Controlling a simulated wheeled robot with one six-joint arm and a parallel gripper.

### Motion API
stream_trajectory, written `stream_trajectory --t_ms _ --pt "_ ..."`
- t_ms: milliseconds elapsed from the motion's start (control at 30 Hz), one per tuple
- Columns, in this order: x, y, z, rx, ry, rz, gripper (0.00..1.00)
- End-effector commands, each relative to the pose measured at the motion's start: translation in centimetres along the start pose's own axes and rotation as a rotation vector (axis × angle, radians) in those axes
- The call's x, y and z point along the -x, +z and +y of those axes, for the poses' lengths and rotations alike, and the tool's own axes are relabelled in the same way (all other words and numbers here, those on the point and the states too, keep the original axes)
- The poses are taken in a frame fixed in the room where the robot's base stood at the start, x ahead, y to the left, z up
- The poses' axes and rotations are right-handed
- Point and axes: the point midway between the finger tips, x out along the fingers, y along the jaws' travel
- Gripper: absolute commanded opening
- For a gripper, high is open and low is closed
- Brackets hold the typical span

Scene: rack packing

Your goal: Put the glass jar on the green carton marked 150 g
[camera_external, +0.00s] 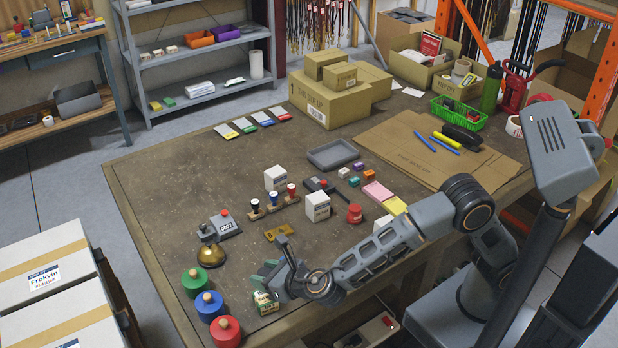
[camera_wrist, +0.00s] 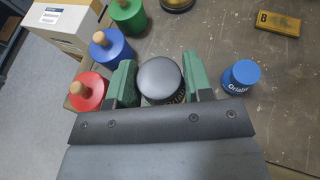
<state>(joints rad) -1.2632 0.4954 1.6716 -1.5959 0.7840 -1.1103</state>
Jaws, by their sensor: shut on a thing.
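My gripper (camera_wrist: 159,64) is shut on a round jar with a black lid (camera_wrist: 160,78), seen from above in the wrist view between the two green fingers. Only its lid and a sliver of dark side with small print show there. In the external view my gripper (camera_external: 270,274) is low over the table's front edge. A small green and cream labelled item (camera_external: 265,302) shows just below the fingers; I cannot tell whether it is the green carton or the jar's label. No 150 g marking is readable. Whether the jar touches anything beneath is hidden.
Red (camera_external: 225,331), blue (camera_external: 210,306) and green (camera_external: 195,281) knobbed weights stand left of my gripper. A brass bell (camera_external: 211,255) is behind them. A blue-capped item (camera_wrist: 240,76) stands close right of the fingers.

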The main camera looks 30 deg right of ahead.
Motion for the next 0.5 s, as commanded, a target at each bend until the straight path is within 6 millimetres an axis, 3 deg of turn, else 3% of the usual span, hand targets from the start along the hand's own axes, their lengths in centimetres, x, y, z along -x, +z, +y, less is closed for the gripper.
stream_trajectory --t_ms 200,500 --pt "-0.8 -0.6 0.3 0.0 -0.001 0.0 0.2" --pt "-2.0 -3.4 0.3 0.0 -0.001 -0.001 0.2"
